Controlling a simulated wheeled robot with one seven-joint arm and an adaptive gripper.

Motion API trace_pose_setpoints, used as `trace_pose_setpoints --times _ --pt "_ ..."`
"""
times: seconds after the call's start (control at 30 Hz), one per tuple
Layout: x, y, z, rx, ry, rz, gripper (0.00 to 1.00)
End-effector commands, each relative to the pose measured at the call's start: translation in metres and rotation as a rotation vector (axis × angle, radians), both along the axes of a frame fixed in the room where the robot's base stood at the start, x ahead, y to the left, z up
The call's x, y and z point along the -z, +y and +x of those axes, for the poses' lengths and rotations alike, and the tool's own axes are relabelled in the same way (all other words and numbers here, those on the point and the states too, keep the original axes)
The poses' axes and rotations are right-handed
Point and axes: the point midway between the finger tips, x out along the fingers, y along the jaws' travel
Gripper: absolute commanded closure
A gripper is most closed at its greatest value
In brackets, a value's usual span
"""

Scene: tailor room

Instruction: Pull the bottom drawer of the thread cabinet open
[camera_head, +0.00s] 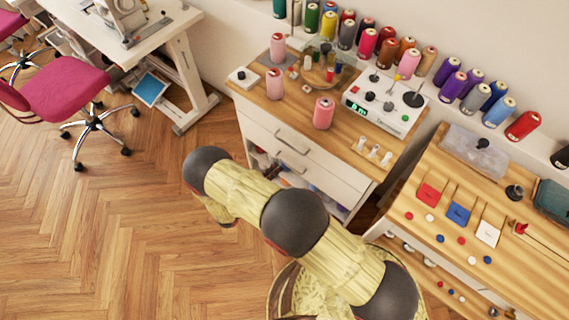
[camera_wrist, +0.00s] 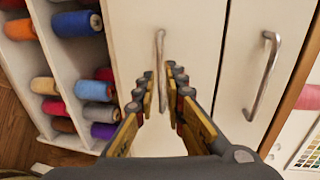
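The thread cabinet (camera_head: 350,177) is white with a wooden top and stands against the wall in the head view. Two drawer fronts show in the wrist view, each with a metal bar handle. The bottom drawer (camera_wrist: 130,30) is the left one there, beside the open spool shelves, and looks shut. Its handle (camera_wrist: 160,45) runs between my fingertips. My gripper (camera_wrist: 161,75) is open, with one finger on each side of this handle; small gaps seem to remain, but contact is hard to tell. The upper drawer's handle (camera_wrist: 264,75) is to the right. My arm hides the gripper in the head view.
Open shelves (camera_wrist: 55,60) with several colored spools adjoin the drawer in the wrist view. Pink spools (camera_head: 323,112) and a white device (camera_head: 385,103) stand on the cabinet. A wooden table (camera_head: 450,205) is at the right, a pink chair (camera_head: 65,88) at the left. Wooden floor (camera_head: 120,220) is clear between.

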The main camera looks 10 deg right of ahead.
Motion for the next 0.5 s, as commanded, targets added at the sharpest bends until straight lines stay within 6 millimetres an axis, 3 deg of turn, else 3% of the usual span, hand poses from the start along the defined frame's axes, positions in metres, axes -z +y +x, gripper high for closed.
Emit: trace_pose_setpoints --times 0.2,0.5 --pt "0.009 -0.026 0.024 0.005 -0.001 0.001 0.88" --pt "0.013 -0.042 0.042 0.003 -0.001 0.002 0.88"
